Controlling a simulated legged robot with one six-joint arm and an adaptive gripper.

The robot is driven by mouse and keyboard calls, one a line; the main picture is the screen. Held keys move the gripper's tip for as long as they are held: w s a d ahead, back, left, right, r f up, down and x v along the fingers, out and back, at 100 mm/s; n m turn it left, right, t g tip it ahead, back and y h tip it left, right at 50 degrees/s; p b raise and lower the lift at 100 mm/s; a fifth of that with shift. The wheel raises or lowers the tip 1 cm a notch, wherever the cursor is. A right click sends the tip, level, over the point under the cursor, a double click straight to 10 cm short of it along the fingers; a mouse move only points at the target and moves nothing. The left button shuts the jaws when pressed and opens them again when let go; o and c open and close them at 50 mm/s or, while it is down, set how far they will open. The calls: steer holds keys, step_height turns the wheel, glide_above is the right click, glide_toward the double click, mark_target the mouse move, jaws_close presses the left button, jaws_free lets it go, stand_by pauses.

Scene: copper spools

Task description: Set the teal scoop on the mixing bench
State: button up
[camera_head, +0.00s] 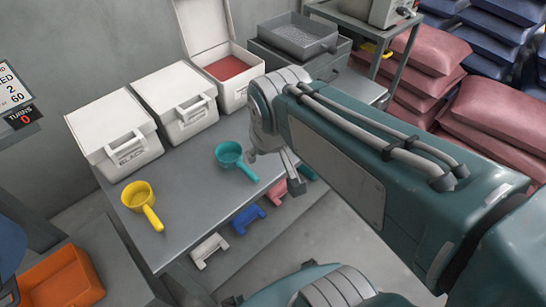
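The teal scoop (229,154) rests on a grey metal bench (190,185), bowl up, its handle pointing to the lower right toward the front edge. My gripper (291,178) is just right of the scoop's handle, apart from it in the picture. The gripper is mostly hidden by my own arm; only part of a finger shows, so its opening is unclear. No label shows which surface is the mixing bench.
A yellow scoop (140,198) lies on the same bench. White bins (113,137) line its back; one open bin (228,72) holds red powder. A grey tray (298,38) stands beyond. An orange bin (62,280) is at lower left. Pink sacks (495,118) are stacked right.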

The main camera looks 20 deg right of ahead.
steer(key=shift+m+t, duration=0.4)
steer(key=shift+t, duration=0.1)
steer(key=s, duration=0.2)
steer(key=s+r, duration=0.1)
steer(key=s, duration=0.2)
steer(key=shift+s+a+r, duration=0.1)
steer(key=shift+s, duration=0.1)
steer(key=shift+c, duration=0.4)
